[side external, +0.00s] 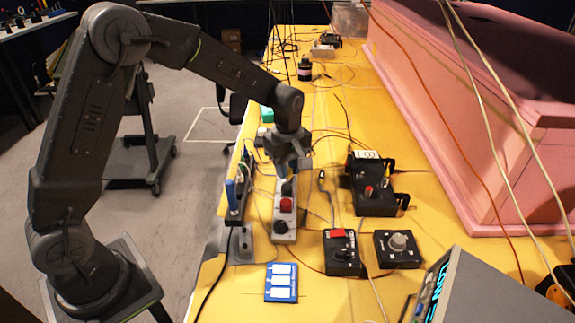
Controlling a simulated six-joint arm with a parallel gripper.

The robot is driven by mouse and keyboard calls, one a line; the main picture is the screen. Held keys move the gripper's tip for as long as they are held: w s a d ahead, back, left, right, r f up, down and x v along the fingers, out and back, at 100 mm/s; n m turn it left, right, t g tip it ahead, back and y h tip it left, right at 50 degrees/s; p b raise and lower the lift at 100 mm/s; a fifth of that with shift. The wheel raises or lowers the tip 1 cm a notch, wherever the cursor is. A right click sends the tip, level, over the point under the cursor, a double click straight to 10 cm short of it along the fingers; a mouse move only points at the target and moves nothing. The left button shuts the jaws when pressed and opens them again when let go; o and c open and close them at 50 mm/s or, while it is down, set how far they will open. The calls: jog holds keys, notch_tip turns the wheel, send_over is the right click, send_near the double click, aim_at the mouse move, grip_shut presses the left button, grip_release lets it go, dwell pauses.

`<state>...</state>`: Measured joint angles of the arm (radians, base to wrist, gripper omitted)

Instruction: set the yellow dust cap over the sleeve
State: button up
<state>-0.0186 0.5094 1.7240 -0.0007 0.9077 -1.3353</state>
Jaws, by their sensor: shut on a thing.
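My gripper (288,172) points down over the far end of a narrow grey control box (285,214). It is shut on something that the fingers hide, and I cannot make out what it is. A dark part (287,188) shows just below the fingertips; I cannot tell whether it touches them. The box also carries a red button (286,204) and a black knob (281,227). I cannot pick out the yellow dust cap or the sleeve against the yellow table.
A dark strip with a blue upright part (231,195) stands close left. A black device (372,188) is to the right. Two small black boxes (342,252) (397,249) and a blue panel (281,282) lie in front. Loose cables cross the yellow table (430,215). A pink foam block (490,130) bounds the right.

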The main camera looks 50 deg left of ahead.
jog(key=shift+f, duration=0.4)
jog(key=o, duration=1)
jog(key=shift+c, duration=0.2)
notch_tip(320, 180, up, 14)
jog(key=shift+f, duration=0.1)
